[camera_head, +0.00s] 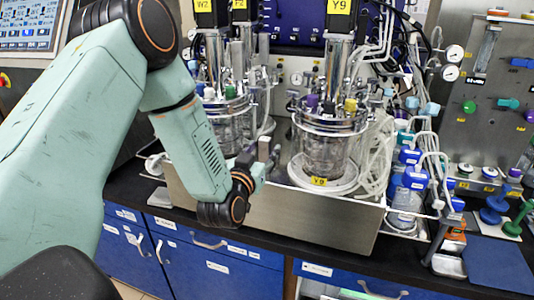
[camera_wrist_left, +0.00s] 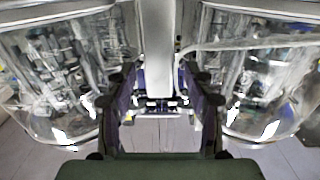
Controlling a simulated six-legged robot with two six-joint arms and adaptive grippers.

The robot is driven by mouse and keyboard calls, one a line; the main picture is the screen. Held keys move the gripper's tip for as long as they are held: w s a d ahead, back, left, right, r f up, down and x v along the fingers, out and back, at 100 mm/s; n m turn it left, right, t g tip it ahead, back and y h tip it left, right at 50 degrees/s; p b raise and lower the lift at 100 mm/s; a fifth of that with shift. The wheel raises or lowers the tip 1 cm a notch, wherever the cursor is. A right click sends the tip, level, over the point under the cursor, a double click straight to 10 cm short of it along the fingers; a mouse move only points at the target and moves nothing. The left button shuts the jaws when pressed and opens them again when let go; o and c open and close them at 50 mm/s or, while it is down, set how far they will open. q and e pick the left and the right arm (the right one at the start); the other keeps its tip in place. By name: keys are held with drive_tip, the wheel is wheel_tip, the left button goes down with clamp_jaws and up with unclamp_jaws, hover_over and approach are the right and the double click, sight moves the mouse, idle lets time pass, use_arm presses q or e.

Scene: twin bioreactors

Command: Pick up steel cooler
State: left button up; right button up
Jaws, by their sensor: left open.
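My left gripper (camera_head: 266,160) is open between the two glass bioreactors, just above the steel tray they stand in. In the left wrist view its two dark fingers (camera_wrist_left: 159,75) are apart, with a pale upright bar (camera_wrist_left: 158,45) showing between and beyond them. I cannot tell whether the fingers touch it. Shiny steel cylinders stand on the lids of the right bioreactor (camera_head: 328,150) and the left bioreactor (camera_head: 228,118). I cannot tell for sure which steel part is the cooler. My right gripper is not in view.
The steel tray (camera_head: 310,218) stands on a black bench above blue drawers (camera_head: 225,270). Tubes and blue-capped fittings (camera_head: 408,175) crowd the right side. A panel with gauges and valves (camera_head: 490,100) stands at the right, and a screen (camera_head: 30,25) at the top left.

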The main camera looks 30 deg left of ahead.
use_arm(q)
drive_tip(key=shift+x, duration=1)
drive_tip(key=shift+s+d+r, duration=0.1)
drive_tip(key=shift+s+r, duration=0.05)
drive_tip(key=shift+w, duration=0.25)
drive_tip(key=c, duration=0.5)
drive_tip(key=shift+s, duration=0.2)
drive_tip(key=c, duration=0.5)
clamp_jaws()
drive_tip(key=shift+w, duration=0.15)
